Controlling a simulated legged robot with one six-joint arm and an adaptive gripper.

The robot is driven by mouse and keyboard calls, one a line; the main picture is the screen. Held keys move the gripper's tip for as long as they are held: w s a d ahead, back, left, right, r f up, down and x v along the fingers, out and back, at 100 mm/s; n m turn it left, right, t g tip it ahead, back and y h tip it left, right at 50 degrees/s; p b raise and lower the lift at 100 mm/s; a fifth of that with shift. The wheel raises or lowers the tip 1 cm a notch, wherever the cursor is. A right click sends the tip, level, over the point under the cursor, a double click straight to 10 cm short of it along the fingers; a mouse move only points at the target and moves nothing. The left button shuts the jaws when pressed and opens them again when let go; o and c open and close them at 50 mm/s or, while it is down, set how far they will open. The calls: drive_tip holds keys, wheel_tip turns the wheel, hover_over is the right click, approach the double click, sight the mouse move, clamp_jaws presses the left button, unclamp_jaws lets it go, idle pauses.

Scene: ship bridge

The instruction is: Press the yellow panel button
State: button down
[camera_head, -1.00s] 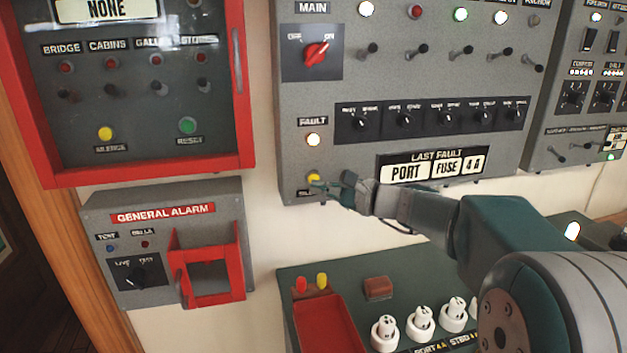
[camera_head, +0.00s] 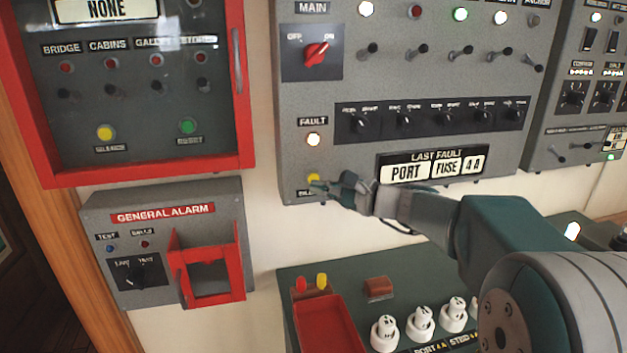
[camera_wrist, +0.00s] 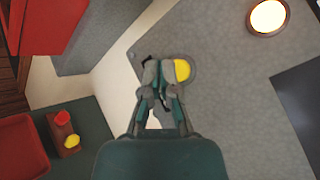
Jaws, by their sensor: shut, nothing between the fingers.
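The yellow panel button (camera_head: 314,179) sits at the lower left of the grey main panel (camera_head: 294,95), below the lit white fault lamp (camera_head: 313,140). In the wrist view the yellow button (camera_wrist: 182,70) shows just right of my fingertips, partly covered by them. My gripper (camera_head: 328,187) is shut and empty, with its tips at the button's right and lower edge in the head view. It also shows in the wrist view (camera_wrist: 160,68). I cannot tell whether the tips touch the button. The label under the button is partly hidden.
A red-framed panel at left holds another yellow button (camera_head: 105,133) and a green one (camera_head: 187,126). The general alarm box (camera_head: 180,197) with a red guard (camera_head: 210,300) is below it. A console with a red tray (camera_head: 328,325) and white fuses (camera_head: 420,325) lies below my arm.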

drive_tip(key=shift+w, duration=0.15)
drive_tip(key=shift+w, duration=0.2)
drive_tip(key=shift+w+a+r, duration=0.1)
drive_tip(key=shift+w, duration=0.35)
idle(0.7)
drive_tip(key=shift+s, duration=0.85)
drive_tip(key=shift+s+d, duration=0.2)
drive_tip(key=shift+s, duration=0.6)
drive_tip(key=shift+s+d, duration=0.25)
drive_tip(key=shift+s, duration=0.6)
drive_tip(key=shift+s+d, duration=0.2)
drive_tip(key=shift+s, duration=0.6)
drive_tip(key=shift+s, duration=0.1)
